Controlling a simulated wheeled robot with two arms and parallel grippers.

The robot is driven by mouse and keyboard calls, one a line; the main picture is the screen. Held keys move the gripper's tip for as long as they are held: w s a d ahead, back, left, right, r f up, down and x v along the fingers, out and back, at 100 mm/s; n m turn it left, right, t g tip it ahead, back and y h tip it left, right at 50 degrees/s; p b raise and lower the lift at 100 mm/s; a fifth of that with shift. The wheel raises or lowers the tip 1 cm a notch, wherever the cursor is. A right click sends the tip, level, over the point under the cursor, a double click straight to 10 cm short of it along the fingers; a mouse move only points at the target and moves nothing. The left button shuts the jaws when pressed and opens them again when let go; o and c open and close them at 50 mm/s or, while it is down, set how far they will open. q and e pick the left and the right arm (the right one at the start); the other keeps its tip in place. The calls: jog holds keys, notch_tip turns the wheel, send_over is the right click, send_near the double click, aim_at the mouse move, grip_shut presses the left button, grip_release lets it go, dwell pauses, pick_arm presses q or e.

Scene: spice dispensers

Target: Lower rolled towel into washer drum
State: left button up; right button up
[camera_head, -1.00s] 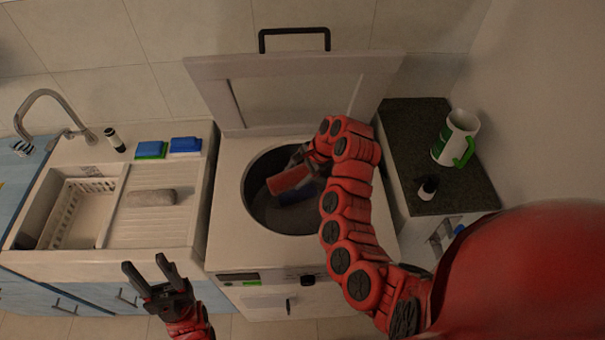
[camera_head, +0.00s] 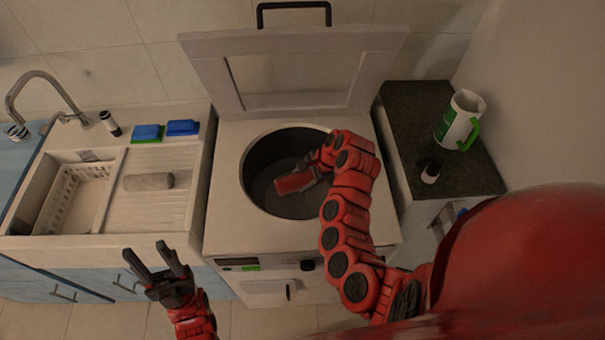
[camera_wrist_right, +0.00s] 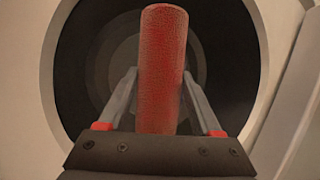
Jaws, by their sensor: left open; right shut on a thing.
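A red rolled towel (camera_head: 294,183) is held by my right gripper (camera_head: 312,173) over the round opening of the washer drum (camera_head: 262,160). In the right wrist view the towel (camera_wrist_right: 163,70) stands between the two fingers of the right gripper (camera_wrist_right: 160,100), with the dark drum (camera_wrist_right: 90,60) behind it. The gripper is shut on the towel. How deep the towel is in the drum I cannot tell. My right arm hides the drum's right side. My left gripper (camera_head: 158,262) is open and empty in front of the sink cabinet.
The washer lid (camera_head: 290,75) stands open behind the drum. A grey rolled towel (camera_head: 149,181) lies on the sink's ribbed board, with sponges (camera_head: 147,133) behind. A white and green pitcher (camera_head: 459,120) and a small bottle (camera_head: 430,172) stand on the dark counter at right.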

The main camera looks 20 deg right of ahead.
jog(key=b, duration=1.2)
send_over(303, 214)
notch_tip(303, 214, down, 18)
jog(key=shift+a+f, duration=0.1)
jog(key=o, duration=1.6)
jog(key=shift+c, duration=0.2)
jog(key=b+v, duration=0.1)
jog(key=v, duration=0.6)
jog(key=shift+r+b, duration=0.25)
jog(key=shift+b, duration=0.05)
